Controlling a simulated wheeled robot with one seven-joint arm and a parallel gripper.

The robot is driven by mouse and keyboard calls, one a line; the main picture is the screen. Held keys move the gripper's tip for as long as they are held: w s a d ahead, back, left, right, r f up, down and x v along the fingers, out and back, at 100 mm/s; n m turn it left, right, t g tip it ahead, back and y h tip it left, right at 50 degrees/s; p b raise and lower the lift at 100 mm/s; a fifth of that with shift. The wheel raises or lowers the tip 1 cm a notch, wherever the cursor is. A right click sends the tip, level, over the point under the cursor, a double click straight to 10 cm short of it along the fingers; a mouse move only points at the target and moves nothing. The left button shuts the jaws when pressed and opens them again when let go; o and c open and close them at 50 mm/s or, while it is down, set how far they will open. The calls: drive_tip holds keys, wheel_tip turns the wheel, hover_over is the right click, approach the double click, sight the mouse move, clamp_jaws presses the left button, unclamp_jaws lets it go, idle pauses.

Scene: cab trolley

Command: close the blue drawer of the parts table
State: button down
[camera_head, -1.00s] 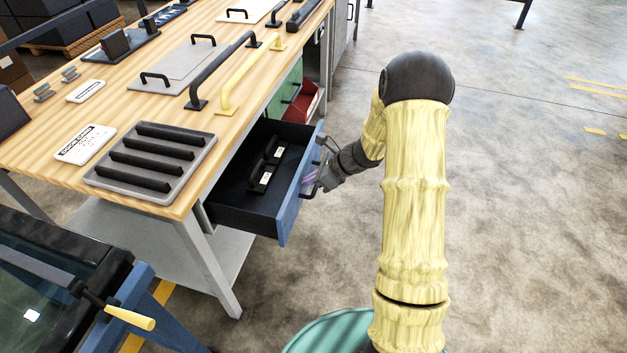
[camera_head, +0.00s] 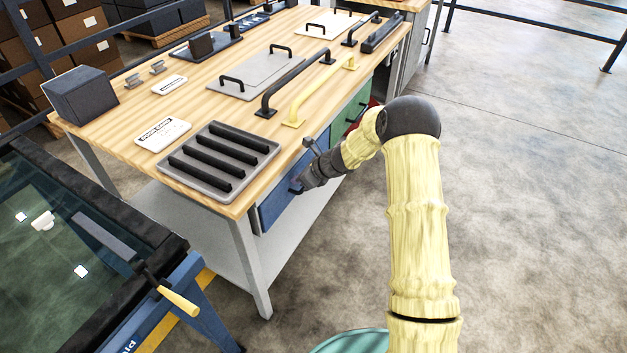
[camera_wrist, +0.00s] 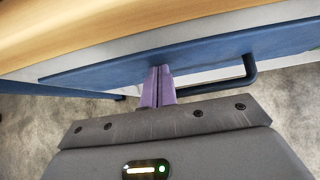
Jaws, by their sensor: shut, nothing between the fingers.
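The parts table (camera_head: 185,88) has a wooden top. Its blue drawer (camera_head: 272,208) sits under the front edge, its front close to the table frame and its inside hidden. In the wrist view the blue drawer front (camera_wrist: 110,75) runs under the wooden edge, with a dark bar handle (camera_wrist: 248,75) right of my fingers. My gripper (camera_wrist: 158,72) is shut and empty, its purple fingertips at the blue front, seemingly touching it. In the head view my gripper (camera_head: 297,187) is at the drawer front, its fingertips mostly hidden by my wrist.
A green drawer (camera_head: 350,113) is beside the blue one, with a red drawer (camera_head: 375,103) partly showing beyond. On the tabletop are a grey slotted tray (camera_head: 218,158), a yellow handle (camera_head: 322,88) and black handles. Open floor lies to the right.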

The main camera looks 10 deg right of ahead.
drive_tip(key=shift+w+a+r, duration=0.2)
drive_tip(key=shift+a, duration=0.25)
drive_tip(key=shift+a+r, duration=0.1)
drive_tip(key=shift+a, duration=0.05)
drive_tip(key=shift+s+d+f+b, duration=0.15)
drive_tip(key=shift+d, duration=0.25)
drive_tip(key=shift+s+d+f+b, duration=0.15)
drive_tip(key=shift+d, duration=0.25)
drive_tip(key=s+d+f+p+v, duration=0.1)
drive_tip(key=v, duration=1.1)
drive_tip(key=shift+d+f, duration=0.2)
drive_tip(key=shift+d, duration=0.05)
